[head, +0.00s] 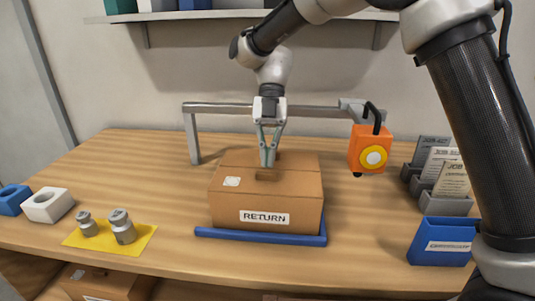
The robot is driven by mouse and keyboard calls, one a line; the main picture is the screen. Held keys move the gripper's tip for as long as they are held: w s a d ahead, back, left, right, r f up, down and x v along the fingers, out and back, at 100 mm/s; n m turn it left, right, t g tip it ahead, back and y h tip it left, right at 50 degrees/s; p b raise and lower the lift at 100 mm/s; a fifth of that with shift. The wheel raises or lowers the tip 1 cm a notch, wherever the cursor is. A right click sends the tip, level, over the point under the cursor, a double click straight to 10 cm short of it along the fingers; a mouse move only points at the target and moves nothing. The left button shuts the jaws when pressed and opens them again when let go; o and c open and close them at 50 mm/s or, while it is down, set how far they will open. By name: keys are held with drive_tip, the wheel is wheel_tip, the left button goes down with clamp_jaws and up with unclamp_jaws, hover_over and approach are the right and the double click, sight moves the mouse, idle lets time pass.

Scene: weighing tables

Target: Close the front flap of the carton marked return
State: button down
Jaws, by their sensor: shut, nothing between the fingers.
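The brown carton marked RETURN (225,207) stands upright on a blue tray (262,237) in the middle of the table. Its label faces me on the front wall. Its top looks covered, with a flap surface lying roughly level behind the front edge and a small white sticker at the left. A darker brown patch shows near the middle of the top. My gripper (267,163) points straight down over the top, fingers shut and empty. Its tips are at or just above the carton top; I cannot tell whether they touch. The fingers hide part of the back of the top.
A grey metal frame (320,111) spans behind the carton, with an orange device (367,150) hanging at its right. Two metal weights stand on a yellow mat (136,243) at left. Card holders (440,204) and a blue bin (436,245) stand at right.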

drive_tip(key=shift+w+f+g, duration=0.25)
drive_tip(key=shift+f+g, duration=0.2)
drive_tip(key=shift+g, duration=0.25)
idle(0.3)
